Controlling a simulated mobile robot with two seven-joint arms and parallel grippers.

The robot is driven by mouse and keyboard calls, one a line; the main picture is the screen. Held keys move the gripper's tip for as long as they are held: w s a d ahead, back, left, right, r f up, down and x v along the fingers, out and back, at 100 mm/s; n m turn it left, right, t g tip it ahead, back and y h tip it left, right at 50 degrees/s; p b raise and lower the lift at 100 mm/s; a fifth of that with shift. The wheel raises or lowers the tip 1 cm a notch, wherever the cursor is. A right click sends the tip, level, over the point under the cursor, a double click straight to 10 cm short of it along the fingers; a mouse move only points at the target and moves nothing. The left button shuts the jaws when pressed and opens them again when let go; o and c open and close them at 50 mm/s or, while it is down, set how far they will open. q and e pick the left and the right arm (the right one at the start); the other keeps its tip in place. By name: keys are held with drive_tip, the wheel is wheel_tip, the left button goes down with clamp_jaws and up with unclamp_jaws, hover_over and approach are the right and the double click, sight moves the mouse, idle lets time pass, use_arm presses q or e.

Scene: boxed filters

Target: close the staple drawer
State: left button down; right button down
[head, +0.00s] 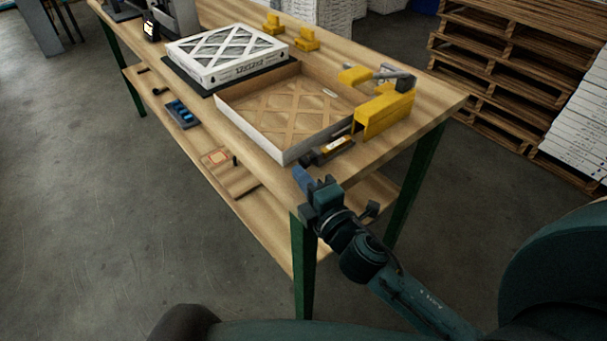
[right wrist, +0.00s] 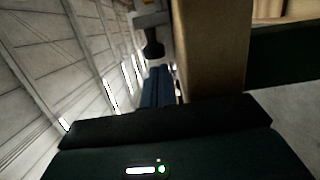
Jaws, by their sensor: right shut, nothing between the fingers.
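The staple drawer (head: 335,147) is a small dark tray with a light wooden-coloured and orange content, at the near corner of the workbench beside the open box. It appears pulled out toward the bench's near edge. My right gripper (head: 301,174) is shut and empty, its blue fingers just off the bench edge, near the drawer's front end. In the right wrist view the blue fingers (right wrist: 158,88) point toward a dark knob (right wrist: 153,48) under a grey part; it may be the drawer's handle. I cannot tell whether they touch. My left gripper is not in view.
The bench edge (right wrist: 210,50) stands right beside my fingers. Pallets (head: 505,65) stand behind.

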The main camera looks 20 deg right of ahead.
sight(343, 143)
drive_tip(key=shift+d, duration=0.15)
idle(0.3)
drive_tip(key=w+d, duration=0.1)
drive_tip(key=d, duration=0.3)
drive_tip(key=w+d, duration=0.2)
drive_tip(key=d, duration=0.1)
drive_tip(key=w+d, duration=0.1)
drive_tip(key=d, duration=0.3)
drive_tip(key=shift+w+d+p, duration=0.2)
drive_tip(key=shift+d+p, duration=0.1)
drive_tip(key=shift+p, duration=0.05)
drive_tip(key=shift+r, duration=0.1)
drive_tip(key=shift+d, duration=0.1)
